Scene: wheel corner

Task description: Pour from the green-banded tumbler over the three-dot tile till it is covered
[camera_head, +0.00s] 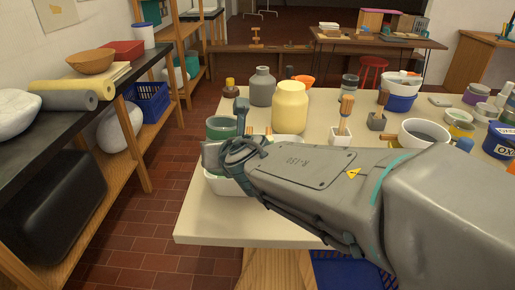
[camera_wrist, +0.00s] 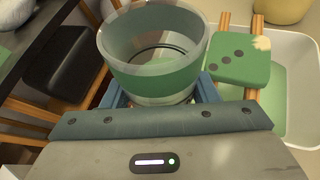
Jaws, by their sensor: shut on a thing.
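My gripper (camera_wrist: 158,92) is shut on the green-banded tumbler (camera_wrist: 150,78), a clear cup with a wide green band. It also shows in the head view (camera_head: 221,128), looking roughly upright. How much liquid it holds is unclear. The three-dot tile (camera_wrist: 238,62) is just right of the tumbler in the wrist view. It is mostly green, with a cream patch at its upper right corner and three dark dots showing. It rests on two wooden sticks (camera_wrist: 257,26) across a white tub (camera_wrist: 304,100) with green liquid inside. My arm hides the tile in the head view.
A yellow jar (camera_head: 290,106) and a grey bottle (camera_head: 262,87) stand behind my gripper. A white pot with brushes (camera_head: 340,138) and several bowls and tins are to the right. A dark-topped shelf (camera_head: 60,135) stands left, across open floor. The table's front left corner (camera_head: 200,220) is clear.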

